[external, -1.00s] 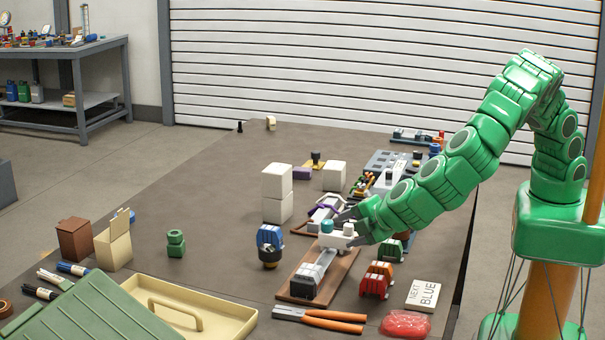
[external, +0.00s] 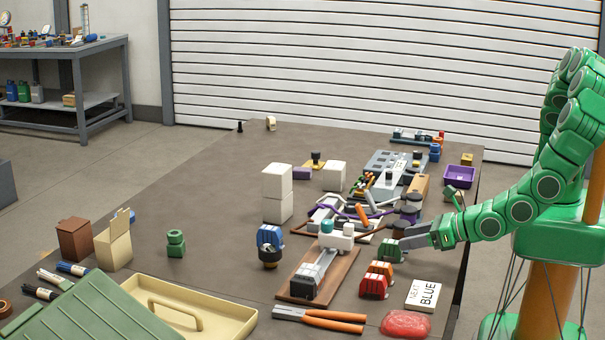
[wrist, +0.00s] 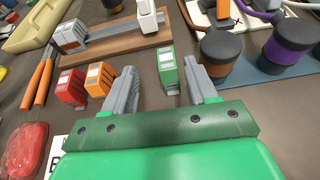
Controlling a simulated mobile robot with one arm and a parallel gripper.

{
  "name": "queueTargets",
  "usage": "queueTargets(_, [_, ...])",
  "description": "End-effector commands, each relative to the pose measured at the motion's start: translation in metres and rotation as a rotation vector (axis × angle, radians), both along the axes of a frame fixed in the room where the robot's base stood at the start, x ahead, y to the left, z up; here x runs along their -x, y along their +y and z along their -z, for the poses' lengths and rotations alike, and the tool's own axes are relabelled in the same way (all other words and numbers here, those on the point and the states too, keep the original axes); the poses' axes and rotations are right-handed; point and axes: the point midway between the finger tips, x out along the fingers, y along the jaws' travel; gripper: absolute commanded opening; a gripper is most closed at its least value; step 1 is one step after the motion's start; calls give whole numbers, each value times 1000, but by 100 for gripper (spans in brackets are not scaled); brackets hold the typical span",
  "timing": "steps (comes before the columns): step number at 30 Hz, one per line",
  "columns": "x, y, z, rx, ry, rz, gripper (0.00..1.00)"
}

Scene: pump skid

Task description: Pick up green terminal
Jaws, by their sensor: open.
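The green terminal (external: 391,249) is a small green block with a pale top face. It stands on the dark table, at the back of a short row with the orange terminal (external: 382,269) and the red terminal (external: 373,285). In the wrist view the green terminal (wrist: 167,68) lies between and just beyond the tips of my gripper (wrist: 158,75), nearer the right finger. My gripper (external: 406,240) is open and empty, its grey fingers reaching in from the right, close to the green terminal. Whether a finger touches it I cannot tell.
The orange (wrist: 99,79) and red (wrist: 71,88) terminals stand just left of the left finger. Dark-capped cylinders (wrist: 218,52) stand close to the right. A wooden board with a grey rail (external: 318,277) lies left of the row. A "NEXT BLUE" card (external: 423,294) lies in front.

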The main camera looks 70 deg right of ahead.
Motion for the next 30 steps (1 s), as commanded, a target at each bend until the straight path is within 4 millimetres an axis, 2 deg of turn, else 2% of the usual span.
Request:
queueTargets(5, [0, -8, 4, 39, 10, -15, 57])
queueTargets(20, [-29, -8, 17, 38, 9, -13, 57])
queueTargets(30, [-63, -8, 30, 33, 11, -11, 57])
